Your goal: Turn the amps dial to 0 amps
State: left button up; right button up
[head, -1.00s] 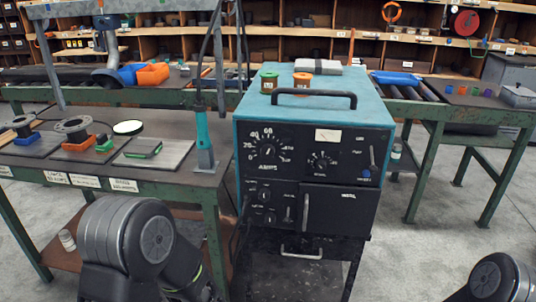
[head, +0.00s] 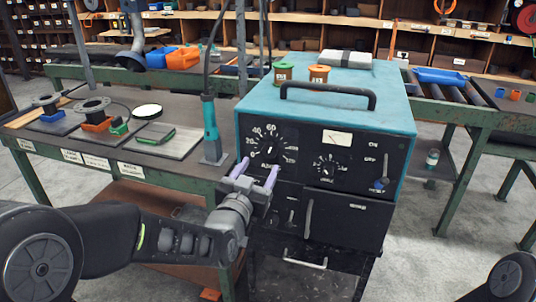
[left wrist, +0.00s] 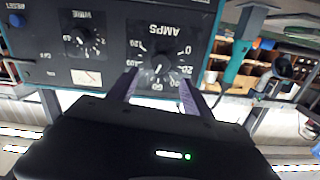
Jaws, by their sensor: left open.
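The amps dial (head: 267,151) is a round black knob with white scale numbers, at the upper left of the welder's black front panel. It also shows upside down in the left wrist view (left wrist: 160,65), where a light mark on the knob is too small to read surely against the scale. My left gripper (head: 258,171) is open, its two purple fingers pointing at the panel just below the dial in the head view. In the left wrist view its fingers (left wrist: 157,82) stand either side of the dial's lower part, with nothing between them. My right gripper is out of view.
The teal welder (head: 395,100) has a top handle (head: 328,92) and two spools on it. A smaller dial (head: 326,166), a meter (head: 337,137) and a lever sit right of the amps dial. A green-framed bench (head: 75,150) with plates and a teal-handled tool (head: 210,125) stands left.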

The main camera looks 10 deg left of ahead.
aim_at(269, 151)
pick_arm(q)
jog(key=w, duration=0.7)
jog(key=shift+w+d, duration=0.2)
jog(key=shift+w, duration=0.05)
jog(key=shift+c, duration=0.3)
grip_shut()
